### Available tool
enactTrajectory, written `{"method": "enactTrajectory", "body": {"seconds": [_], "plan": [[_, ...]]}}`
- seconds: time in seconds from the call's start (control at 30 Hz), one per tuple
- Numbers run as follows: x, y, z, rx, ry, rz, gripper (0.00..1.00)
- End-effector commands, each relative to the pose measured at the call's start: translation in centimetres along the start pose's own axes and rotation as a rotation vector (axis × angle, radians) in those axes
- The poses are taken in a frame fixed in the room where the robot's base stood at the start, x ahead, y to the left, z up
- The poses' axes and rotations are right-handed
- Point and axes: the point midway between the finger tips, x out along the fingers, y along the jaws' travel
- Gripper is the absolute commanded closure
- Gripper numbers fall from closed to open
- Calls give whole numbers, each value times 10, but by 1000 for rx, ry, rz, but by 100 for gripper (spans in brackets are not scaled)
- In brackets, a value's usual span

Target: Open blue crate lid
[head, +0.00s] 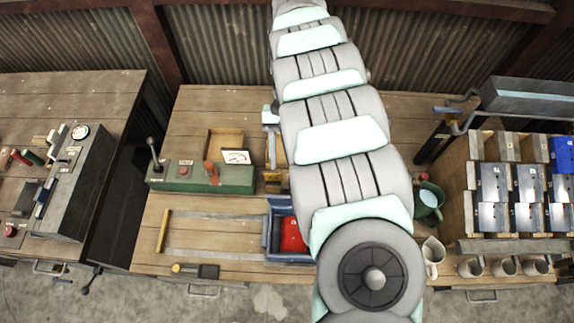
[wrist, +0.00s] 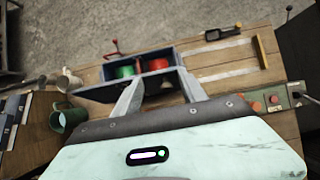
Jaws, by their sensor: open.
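The blue crate (head: 268,232) stands on the wooden workbench, partly hidden behind my arm in the head view. A red item (head: 292,235) shows inside it. In the wrist view the crate (wrist: 92,93) shows between and beyond my fingers, with a green round item (wrist: 124,71) and a red round item (wrist: 158,64) visible inside. Whether the fingers touch the crate cannot be told. The gripper is hidden in the head view.
A green control box (head: 205,179) with a lever stands left of the crate. A dark-handled tool (head: 196,270) lies at the front edge. A green mug (head: 429,202), a pale jug (head: 433,256) and a rack of blue-grey boxes (head: 510,195) stand right. The marked bench area left is clear.

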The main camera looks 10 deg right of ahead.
Motion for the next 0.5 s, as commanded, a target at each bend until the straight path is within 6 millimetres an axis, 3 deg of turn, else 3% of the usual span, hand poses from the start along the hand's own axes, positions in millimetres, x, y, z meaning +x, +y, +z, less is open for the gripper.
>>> {"method": "enactTrajectory", "body": {"seconds": [0.07, 0.2, 0.5], "plan": [[-18, 2, 9, 2, 7, 1, 51], [-36, 1, 20, -1, 5, 1, 51], [-52, 0, 32, -1, 1, 0, 51]]}}
